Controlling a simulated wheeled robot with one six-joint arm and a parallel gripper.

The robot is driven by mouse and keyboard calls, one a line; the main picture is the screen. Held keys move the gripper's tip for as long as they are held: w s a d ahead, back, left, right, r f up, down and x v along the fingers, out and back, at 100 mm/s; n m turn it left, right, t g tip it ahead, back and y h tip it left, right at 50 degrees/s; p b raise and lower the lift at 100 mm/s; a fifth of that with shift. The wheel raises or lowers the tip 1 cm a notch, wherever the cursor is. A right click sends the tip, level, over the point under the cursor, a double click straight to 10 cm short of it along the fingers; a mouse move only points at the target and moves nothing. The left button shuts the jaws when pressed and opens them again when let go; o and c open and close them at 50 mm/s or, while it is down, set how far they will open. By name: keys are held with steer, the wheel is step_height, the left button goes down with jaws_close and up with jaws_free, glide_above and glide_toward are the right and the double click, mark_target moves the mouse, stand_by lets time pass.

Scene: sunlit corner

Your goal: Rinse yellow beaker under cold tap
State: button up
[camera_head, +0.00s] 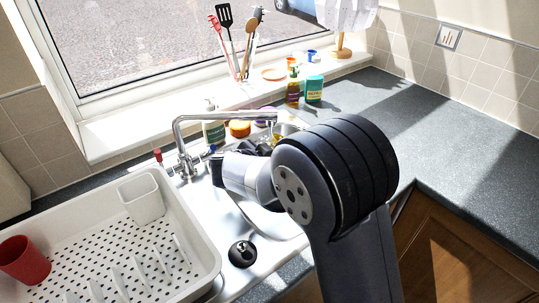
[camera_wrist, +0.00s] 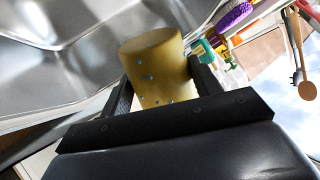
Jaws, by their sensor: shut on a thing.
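My gripper (camera_wrist: 163,84) is shut on the yellow beaker (camera_wrist: 155,58), one finger on each side of it. Several small bluish-white specks show on the beaker's side. In the head view, my gripper (camera_head: 262,148) is over the sink near the spout end, partly behind my arm. A bit of the beaker (camera_head: 288,130) shows just right of the spout end. The chrome tap (camera_head: 222,117) stands behind the sink with its spout pointing right. A blue-marked handle (camera_head: 211,149) and a red-marked handle (camera_head: 158,155) show at its base. I cannot make out a water stream.
The steel sink (camera_head: 233,218) has a black plug (camera_head: 242,253). A white dish rack (camera_head: 120,255) with a red cup (camera_head: 24,260) stands at left. Bottles, an orange-topped pot (camera_head: 239,128) and a green sponge box (camera_head: 314,89) line the back. The right worktop (camera_head: 470,130) is clear.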

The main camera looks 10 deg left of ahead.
steer(key=s+d, duration=0.5)
steer(key=s, duration=0.2)
steer(key=shift+s+p, duration=0.3)
steer(key=shift+s, duration=0.05)
steer(key=shift+r, duration=0.1)
stand_by(0.8)
steer(key=s+d+r+p, duration=0.2)
steer(key=s+r+p, duration=0.1)
steer(key=r+p, duration=0.2)
steer(key=shift+s+p, duration=0.15)
steer(key=shift+p, duration=0.45)
steer(key=shift+d+f, duration=0.1)
